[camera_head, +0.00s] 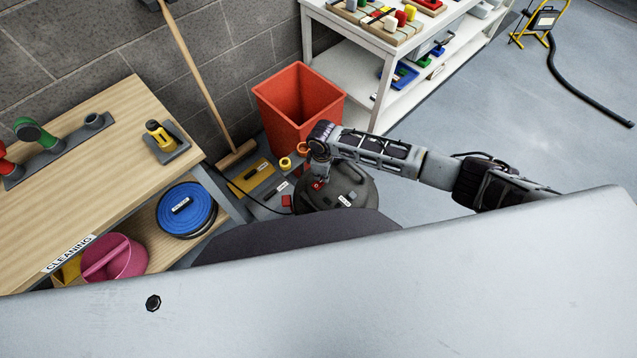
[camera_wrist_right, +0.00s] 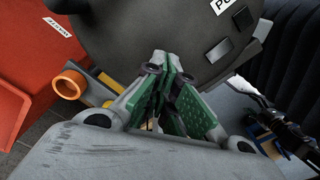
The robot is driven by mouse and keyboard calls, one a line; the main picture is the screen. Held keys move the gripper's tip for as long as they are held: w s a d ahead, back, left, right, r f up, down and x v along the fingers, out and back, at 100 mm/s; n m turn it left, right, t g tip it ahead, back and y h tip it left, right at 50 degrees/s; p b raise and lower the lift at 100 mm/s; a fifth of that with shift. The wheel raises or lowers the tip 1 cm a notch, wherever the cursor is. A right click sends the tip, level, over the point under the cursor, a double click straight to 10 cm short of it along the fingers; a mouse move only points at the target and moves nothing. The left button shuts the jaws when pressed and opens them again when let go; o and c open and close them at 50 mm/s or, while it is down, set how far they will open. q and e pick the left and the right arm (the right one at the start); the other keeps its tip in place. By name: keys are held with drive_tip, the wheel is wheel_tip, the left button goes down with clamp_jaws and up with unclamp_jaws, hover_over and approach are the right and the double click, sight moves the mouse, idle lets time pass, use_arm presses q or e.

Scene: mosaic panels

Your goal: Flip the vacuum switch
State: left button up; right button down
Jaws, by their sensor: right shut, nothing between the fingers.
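The vacuum is a dark grey round canister (camera_head: 352,186) on the floor in the middle of the head view. Its dark lid (camera_wrist_right: 120,30) fills the top of the right wrist view. A white label (camera_wrist_right: 226,5), partly cut off, and a dark rectangular piece that may be the switch (camera_wrist_right: 218,50) show on it. My right gripper (camera_head: 318,180) is over the left part of the lid, with a small red spot by its fingertips. In the wrist view its green-padded fingers (camera_wrist_right: 170,70) meet at the tips, empty, beside the dark piece. I cannot tell whether they touch it. My left gripper is out of view.
A red bin (camera_head: 300,95) stands behind the vacuum, with a broom (camera_head: 190,70) against the wall. A wooden cleaning bench (camera_head: 100,150) with a blue hose reel (camera_head: 185,208) is at left. A white shelf (camera_head: 345,60) is behind. Open floor (camera_head: 480,110) lies to the right.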

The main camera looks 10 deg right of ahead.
drive_tip(key=shift+f, duration=0.25)
idle(0.3)
drive_tip(key=shift+f, duration=0.4)
idle(0.5)
idle(0.4)
